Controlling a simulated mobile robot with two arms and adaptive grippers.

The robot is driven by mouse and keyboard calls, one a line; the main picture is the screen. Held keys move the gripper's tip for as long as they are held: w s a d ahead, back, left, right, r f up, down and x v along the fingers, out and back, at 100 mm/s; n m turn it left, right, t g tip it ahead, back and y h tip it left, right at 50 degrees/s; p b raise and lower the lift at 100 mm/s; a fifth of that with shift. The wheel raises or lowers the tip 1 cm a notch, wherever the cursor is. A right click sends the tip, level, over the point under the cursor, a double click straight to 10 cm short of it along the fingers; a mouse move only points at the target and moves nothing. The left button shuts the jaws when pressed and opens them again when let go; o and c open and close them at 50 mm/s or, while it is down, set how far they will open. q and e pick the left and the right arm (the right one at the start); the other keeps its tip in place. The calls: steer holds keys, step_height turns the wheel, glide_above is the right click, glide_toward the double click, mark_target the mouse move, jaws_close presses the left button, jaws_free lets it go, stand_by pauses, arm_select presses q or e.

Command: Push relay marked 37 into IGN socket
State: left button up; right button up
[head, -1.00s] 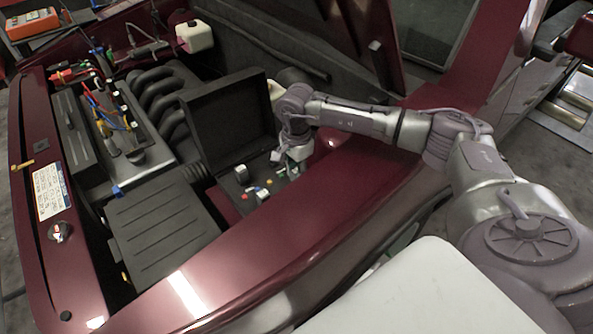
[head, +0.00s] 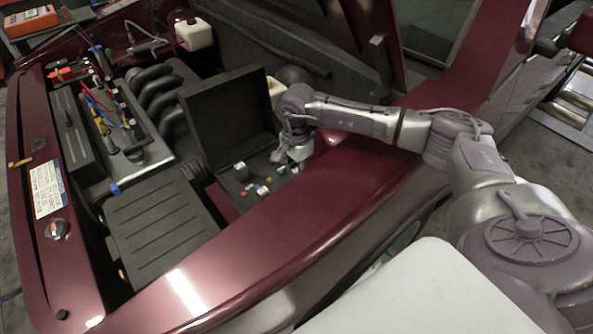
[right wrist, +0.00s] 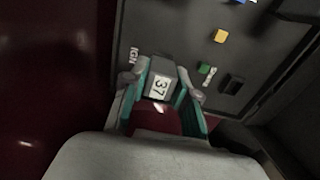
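In the right wrist view, the relay marked 37 (right wrist: 161,86) is a dark block with a white number label. It sits between the teal fingertips of my right gripper (right wrist: 164,88), which look closed on its sides. The IGN socket itself is hidden behind the relay and fingers, so I cannot tell how deep the relay sits. In the head view, my right gripper (head: 284,160) is down in the open fuse box, its fingertips mostly hidden. My left gripper is not in view.
The fuse box panel (right wrist: 160,32) carries a yellow fuse (right wrist: 220,36), a green fuse (right wrist: 204,68) and a dark socket (right wrist: 231,84). Its raised black lid (head: 228,118) stands behind it. The red fender (head: 290,222) borders the box in front.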

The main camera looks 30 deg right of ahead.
steer(key=o, duration=0.5)
steer(key=shift+c, duration=0.2)
step_height(320, 180, up, 12)
